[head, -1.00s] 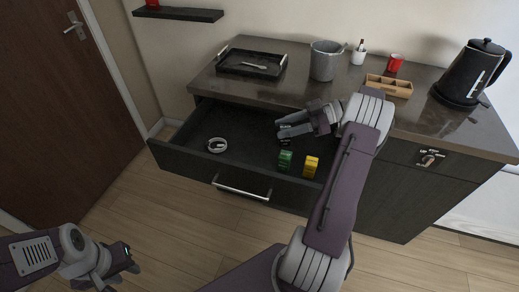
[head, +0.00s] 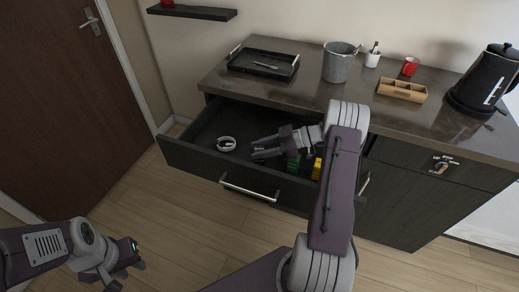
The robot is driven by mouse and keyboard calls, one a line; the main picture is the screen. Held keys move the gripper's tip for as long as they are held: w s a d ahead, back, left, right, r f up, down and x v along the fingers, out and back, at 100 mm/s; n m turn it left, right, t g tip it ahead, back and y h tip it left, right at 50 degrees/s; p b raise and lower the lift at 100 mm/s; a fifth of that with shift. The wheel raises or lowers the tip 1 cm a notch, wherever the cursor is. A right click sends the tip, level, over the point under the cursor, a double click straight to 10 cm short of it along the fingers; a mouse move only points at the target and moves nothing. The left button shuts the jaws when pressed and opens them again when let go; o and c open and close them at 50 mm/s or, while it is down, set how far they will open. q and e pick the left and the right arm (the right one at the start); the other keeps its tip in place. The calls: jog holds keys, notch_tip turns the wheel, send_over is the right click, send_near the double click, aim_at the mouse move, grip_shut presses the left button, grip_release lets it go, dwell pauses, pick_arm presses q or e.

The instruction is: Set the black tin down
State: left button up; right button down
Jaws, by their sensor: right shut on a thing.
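My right gripper (head: 258,149) reaches into the open drawer (head: 192,164) and is shut on the black tin. The tin is hard to make out against the dark drawer and the dark fingers, so I cannot tell whether it touches the drawer floor. My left gripper (head: 127,274) is open and empty, low at the left over the wood floor, away from the drawer.
In the drawer are a white ring-shaped item (head: 226,144), a green box (head: 293,164) and a yellow box (head: 317,168), both partly behind my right arm. The counter above holds a black tray (head: 264,65), bucket (head: 339,64), wooden organizer (head: 402,90) and kettle (head: 484,82).

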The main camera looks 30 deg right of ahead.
jog(key=shift+f, duration=0.1)
jog(key=c, duration=0.9)
grip_release()
jog(key=shift+r, duration=0.2)
jog(key=shift+d+r, duration=0.1)
jog(key=shift+d, duration=0.1)
notch_tip(320, 180, up, 4)
send_over(294, 162)
jog(key=w+d, duration=0.2)
jog(key=w, duration=0.3)
jog(key=shift+s+d, duration=0.15)
